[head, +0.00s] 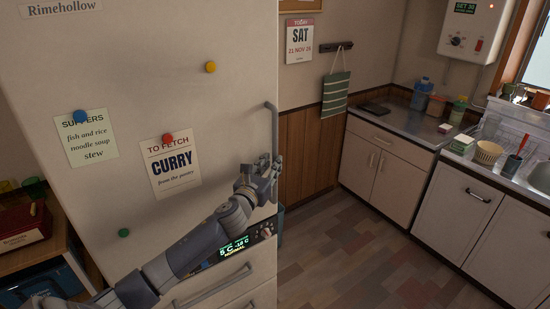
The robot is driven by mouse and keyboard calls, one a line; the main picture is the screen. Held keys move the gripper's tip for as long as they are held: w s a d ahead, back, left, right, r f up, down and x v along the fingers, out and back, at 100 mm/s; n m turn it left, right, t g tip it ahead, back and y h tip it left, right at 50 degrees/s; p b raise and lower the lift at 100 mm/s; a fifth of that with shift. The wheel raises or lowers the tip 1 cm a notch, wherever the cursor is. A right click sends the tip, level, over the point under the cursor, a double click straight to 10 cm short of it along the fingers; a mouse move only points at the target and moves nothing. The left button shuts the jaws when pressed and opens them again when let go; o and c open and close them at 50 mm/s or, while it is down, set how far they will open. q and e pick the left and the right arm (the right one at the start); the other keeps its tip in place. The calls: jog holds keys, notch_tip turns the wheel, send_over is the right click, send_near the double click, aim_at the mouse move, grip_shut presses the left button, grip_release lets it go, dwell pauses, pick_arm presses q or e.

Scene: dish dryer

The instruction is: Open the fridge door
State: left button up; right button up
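The fridge door (120,160) is a large pale panel filling the left of the head view, and it looks closed. Its upright grey handle (271,120) is at the door's right edge. My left arm comes up from the bottom left across the door. My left gripper (270,163) is at the lower part of the handle, overlapping it in the picture. The fingers are small and partly hidden, so I cannot tell whether they are closed on the handle. My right gripper is not in view.
Below the door are a lit display panel (235,247) and a drawer with a slanted-looking handle (212,289). A shelf with boxes (25,225) stands at the left. Counter cabinets (390,175) line the right, and the tiled floor (350,255) between is clear.

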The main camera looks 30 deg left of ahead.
pick_arm(q)
jog(key=w, duration=0.3)
jog(key=shift+w+a, duration=0.1)
jog(key=shift+a, duration=0.2)
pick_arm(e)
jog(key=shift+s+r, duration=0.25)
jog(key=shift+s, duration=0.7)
pick_arm(q)
jog(key=c, duration=0.4)
grip_shut()
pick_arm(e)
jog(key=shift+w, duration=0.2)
